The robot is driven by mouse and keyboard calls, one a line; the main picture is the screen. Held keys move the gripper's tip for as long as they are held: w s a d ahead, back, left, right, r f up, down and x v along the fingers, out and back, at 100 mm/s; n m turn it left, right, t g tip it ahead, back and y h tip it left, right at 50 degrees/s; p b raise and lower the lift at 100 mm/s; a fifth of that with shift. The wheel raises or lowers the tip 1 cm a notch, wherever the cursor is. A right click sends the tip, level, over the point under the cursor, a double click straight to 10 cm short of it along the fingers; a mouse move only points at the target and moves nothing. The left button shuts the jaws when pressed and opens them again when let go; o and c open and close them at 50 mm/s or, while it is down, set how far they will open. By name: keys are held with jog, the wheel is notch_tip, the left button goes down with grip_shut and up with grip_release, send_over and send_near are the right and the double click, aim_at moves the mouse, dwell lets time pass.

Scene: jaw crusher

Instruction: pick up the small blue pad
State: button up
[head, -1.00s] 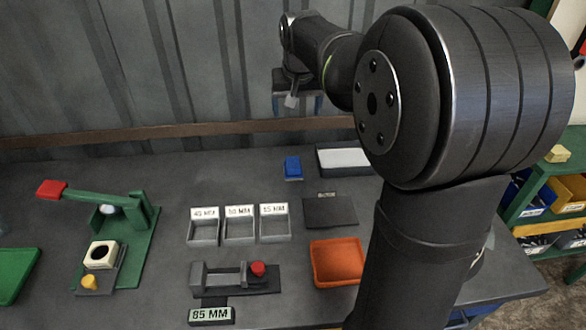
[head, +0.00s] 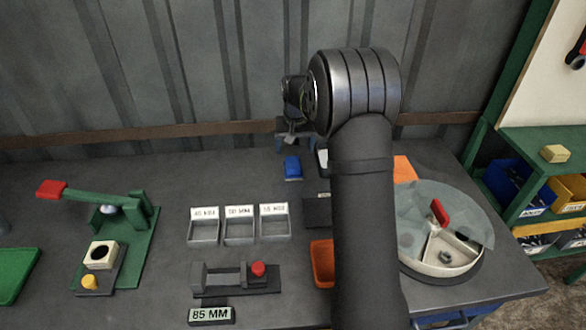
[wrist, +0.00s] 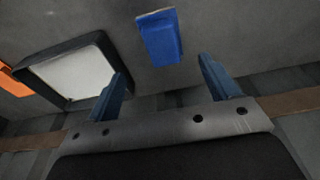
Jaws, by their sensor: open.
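The small blue pad (head: 292,167) lies on the grey bench near its back edge, left of my arm in the head view. In the wrist view the pad (wrist: 160,38) shows at the top, a little ahead of and between my fingertips. My gripper (wrist: 163,80) has its two blue fingers spread apart, with nothing between them. In the head view my gripper (head: 293,140) hangs above and behind the pad, apart from it, close to the back wall.
A white pad in a dark-framed tray (wrist: 72,72) lies beside the blue pad. Three labelled bins (head: 239,226), an orange tray (head: 321,264), a green lever press (head: 120,225) and a round covered dish (head: 440,235) stand on the bench. The wall rail (head: 200,128) runs close behind.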

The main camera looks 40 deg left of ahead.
aim_at(293, 162)
notch_tip(293, 162, down, 3)
jog(key=shift+w+a+f, duration=0.15)
jog(key=shift+f, duration=0.05)
jog(key=shift+a+f, duration=0.2)
jog(key=shift+f, duration=1.15)
jog(key=shift+a+f, duration=0.15)
jog(key=shift+f, duration=1.2)
jog(key=shift+c, duration=0.4)
jog(key=c, duration=1)
